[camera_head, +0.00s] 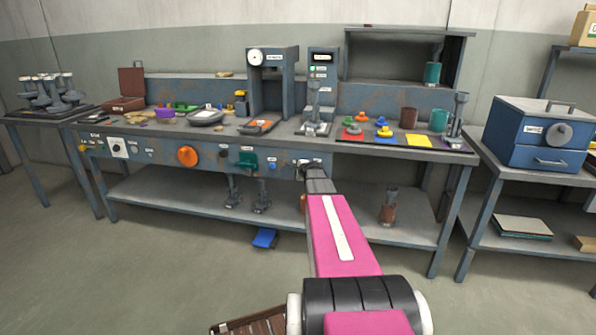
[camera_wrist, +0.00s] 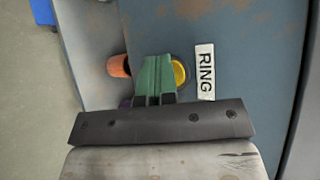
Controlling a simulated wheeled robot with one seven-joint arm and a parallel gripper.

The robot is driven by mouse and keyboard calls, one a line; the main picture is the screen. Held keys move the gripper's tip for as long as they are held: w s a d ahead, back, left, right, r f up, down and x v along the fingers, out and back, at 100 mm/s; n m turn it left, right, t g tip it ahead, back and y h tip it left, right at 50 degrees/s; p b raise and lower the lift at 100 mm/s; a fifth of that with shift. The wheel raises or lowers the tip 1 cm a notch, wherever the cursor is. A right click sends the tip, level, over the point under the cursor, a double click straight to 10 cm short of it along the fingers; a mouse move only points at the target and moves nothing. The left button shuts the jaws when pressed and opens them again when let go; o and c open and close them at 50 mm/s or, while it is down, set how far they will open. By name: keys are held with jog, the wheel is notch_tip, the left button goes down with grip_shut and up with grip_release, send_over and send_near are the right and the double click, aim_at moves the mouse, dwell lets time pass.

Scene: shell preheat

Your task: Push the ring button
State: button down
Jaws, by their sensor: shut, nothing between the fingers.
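The ring button (camera_wrist: 179,74) is a round yellow button on the blue-grey bench front, beside a white label reading RING (camera_wrist: 204,70) in the wrist view. My gripper (camera_wrist: 156,62) has green fingers, shut with nothing between them. In the wrist view its tips overlap the left edge of the button, covering part of it; I cannot tell whether they touch. In the head view my pink arm reaches to the right part of the bench front panel (camera_head: 220,155), and its wrist hides the button there.
A green control (camera_head: 248,160) and an orange knob (camera_head: 187,156) stick out of the panel to the left. The bench top holds several tools and coloured pieces. A blue box (camera_head: 535,133) stands on the right table. A blue object (camera_head: 264,238) lies low under the bench.

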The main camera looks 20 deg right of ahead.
dwell(0.4)
jog(key=shift+s+a, duration=0.45)
jog(key=shift+s, duration=0.2)
jog(key=shift+s, duration=0.1)
jog(key=s+a, duration=0.1)
jog(key=s, duration=0.1)
jog(key=s+a, duration=0.1)
jog(key=s, duration=0.1)
jog(key=shift+a, duration=0.4)
jog(key=shift+a, duration=0.1)
dwell(0.5)
